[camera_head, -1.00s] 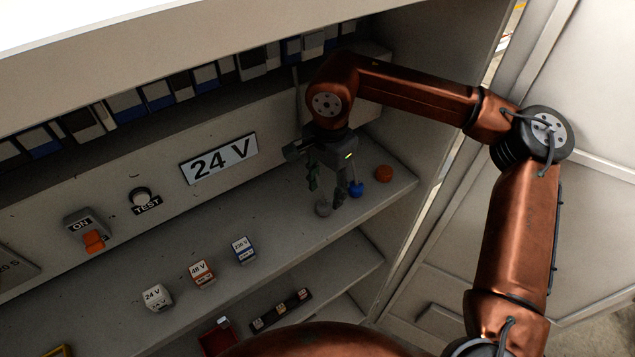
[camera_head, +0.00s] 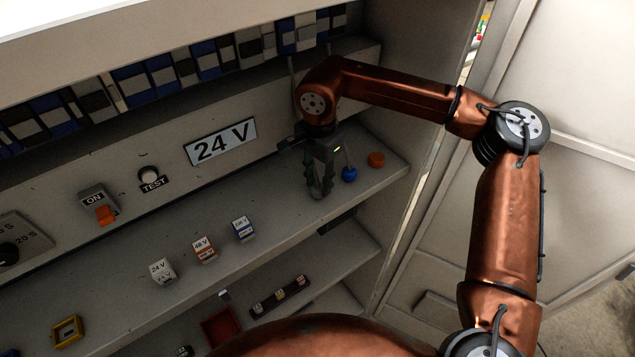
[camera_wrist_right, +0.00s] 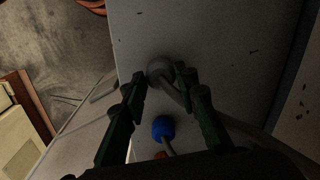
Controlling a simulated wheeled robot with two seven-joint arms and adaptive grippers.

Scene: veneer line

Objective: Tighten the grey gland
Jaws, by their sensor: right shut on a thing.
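The grey gland (camera_wrist_right: 159,67) sits on the cabinet's upper shelf, between the fingertips of my right gripper in the right wrist view. My right gripper (camera_head: 320,190) points down at the shelf and is shut on the gland; its fingers hide the gland in the head view. In the wrist view the right gripper (camera_wrist_right: 172,76) has a finger on each side of the gland, and a grey stem runs from it toward the palm. My left gripper is not in view.
A blue gland (camera_head: 349,174) and an orange one (camera_head: 376,160) stand close to the right of my gripper. The cabinet's side wall is at the right.

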